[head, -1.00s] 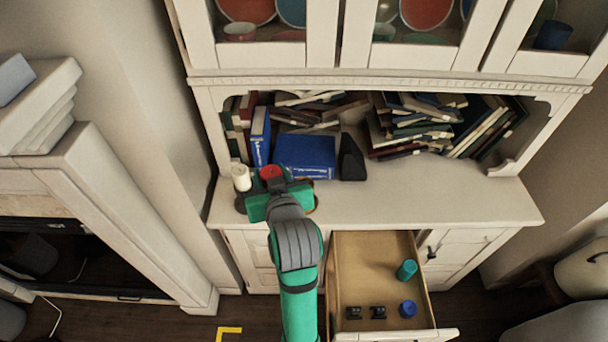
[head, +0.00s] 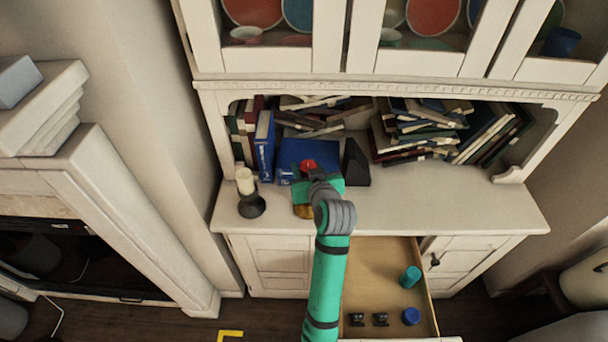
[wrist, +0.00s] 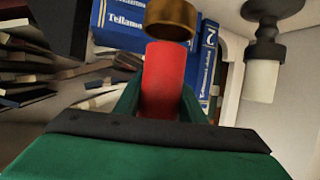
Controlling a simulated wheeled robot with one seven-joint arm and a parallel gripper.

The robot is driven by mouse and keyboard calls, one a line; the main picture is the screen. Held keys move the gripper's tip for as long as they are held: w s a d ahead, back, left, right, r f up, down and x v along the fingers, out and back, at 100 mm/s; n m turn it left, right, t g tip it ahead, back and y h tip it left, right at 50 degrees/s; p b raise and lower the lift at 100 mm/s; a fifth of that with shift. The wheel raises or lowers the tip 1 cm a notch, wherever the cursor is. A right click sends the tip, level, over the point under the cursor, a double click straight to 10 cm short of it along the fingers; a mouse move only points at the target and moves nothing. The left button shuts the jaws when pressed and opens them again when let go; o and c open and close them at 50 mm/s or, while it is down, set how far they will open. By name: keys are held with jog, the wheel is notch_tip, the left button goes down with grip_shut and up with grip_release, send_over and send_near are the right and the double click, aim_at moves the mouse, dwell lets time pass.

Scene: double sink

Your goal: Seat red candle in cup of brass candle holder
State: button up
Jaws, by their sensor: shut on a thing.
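The red candle (wrist: 163,75) stands between the fingers of my gripper (wrist: 160,100), which is shut on it. In the head view only its red top (head: 308,165) shows above my gripper (head: 312,182). The brass candle holder (head: 303,211) is on the cabinet counter, mostly hidden under my gripper. In the wrist view, which looks upside down, its brass cup (wrist: 171,18) is close to the candle's lower end. The two appear roughly in line; I cannot tell whether they touch.
A black holder (head: 251,205) with a white candle (head: 244,181) stands left of my gripper. Blue books (head: 305,155) and a black bookend (head: 355,163) are close behind. The counter (head: 440,205) is clear to the right. An open drawer (head: 385,280) juts out below.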

jog(key=shift+w+f, duration=0.15)
jog(key=shift+f, duration=1.95)
grip_shut()
jog(key=o, duration=0.8)
grip_release()
jog(key=shift+a+f, duration=0.1)
jog(key=o, duration=0.3)
jog(key=shift+w+r, duration=0.1)
jog(key=shift+r, duration=0.1)
